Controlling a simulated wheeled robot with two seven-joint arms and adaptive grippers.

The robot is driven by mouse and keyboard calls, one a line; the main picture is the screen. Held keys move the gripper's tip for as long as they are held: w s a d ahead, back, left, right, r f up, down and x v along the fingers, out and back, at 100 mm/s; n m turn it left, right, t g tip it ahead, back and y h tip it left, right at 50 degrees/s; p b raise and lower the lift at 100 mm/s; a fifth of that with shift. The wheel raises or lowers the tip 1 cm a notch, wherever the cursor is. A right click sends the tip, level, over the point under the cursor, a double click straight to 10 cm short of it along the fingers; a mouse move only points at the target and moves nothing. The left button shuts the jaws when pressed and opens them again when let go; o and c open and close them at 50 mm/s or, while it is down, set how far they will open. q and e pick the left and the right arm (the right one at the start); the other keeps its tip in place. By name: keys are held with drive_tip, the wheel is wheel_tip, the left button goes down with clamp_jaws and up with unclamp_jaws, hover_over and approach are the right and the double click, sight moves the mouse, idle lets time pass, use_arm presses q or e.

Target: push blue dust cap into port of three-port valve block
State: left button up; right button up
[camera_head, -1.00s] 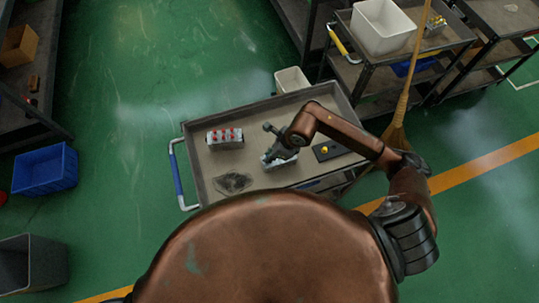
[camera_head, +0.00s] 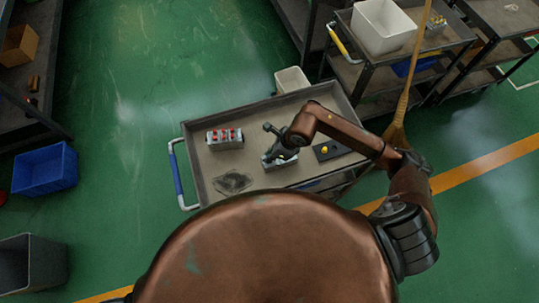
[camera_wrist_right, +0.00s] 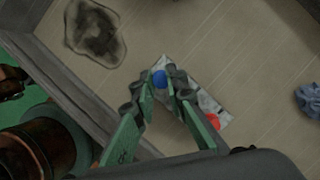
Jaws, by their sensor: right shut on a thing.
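The valve block (camera_wrist_right: 205,102) is a pale grey block on the tray floor, under my right gripper. It carries a red cap (camera_wrist_right: 213,121) at one end in the right wrist view. The blue dust cap (camera_wrist_right: 159,78) is between the tips of my right gripper (camera_wrist_right: 166,88), at the block's other end. The gripper is shut on it. The port beneath the cap is hidden, so I cannot tell how deep the cap sits. In the head view the right gripper (camera_head: 279,154) reaches down over the block and hides part of it. My left gripper is out of view.
Another block with several red caps (camera_head: 225,136) stands left on the cart tray (camera_head: 208,182). A black plate with a yellow knob (camera_head: 325,150) lies to the right. A dark patch (camera_wrist_right: 95,32) marks the tray floor. A crumpled blue-grey thing (camera_wrist_right: 308,99) lies at the wrist view's right edge.

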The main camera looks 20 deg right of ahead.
drive_tip(key=shift+f+b, duration=0.65)
drive_tip(key=shift+f, duration=0.2)
idle(1.1)
drive_tip(key=o, duration=0.8)
drive_tip(key=shift+d+r, duration=0.1)
drive_tip(key=shift+r, duration=0.1)
drive_tip(key=v, duration=1.1)
drive_tip(key=shift+s+d+r, duration=0.1)
drive_tip(key=shift+r, duration=0.2)
